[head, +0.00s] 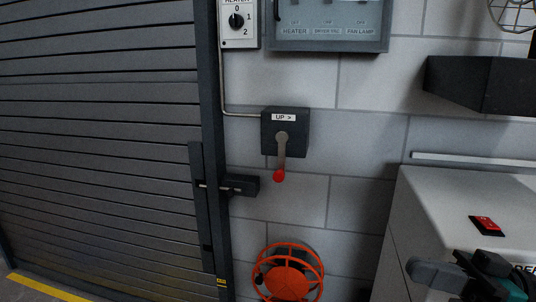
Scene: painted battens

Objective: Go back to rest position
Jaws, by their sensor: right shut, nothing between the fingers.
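My right gripper (418,271) shows at the bottom right, in front of the white cabinet (430,205). Its grey fingers point left and are shut with nothing visible between them. Dark and teal parts of my right arm run off the lower right edge. The gripper appears below and left of a red rocker switch (486,225) on the cabinet; whether it touches the cabinet I cannot tell. My left gripper is not in view.
A grey roller shutter (100,130) fills the left, with a dark latch (240,185) at its edge. A crank box (270,130) marked UP has a red-knobbed handle hanging down. An orange wheel (288,275) is below. A dark shelf (480,85) juts out upper right.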

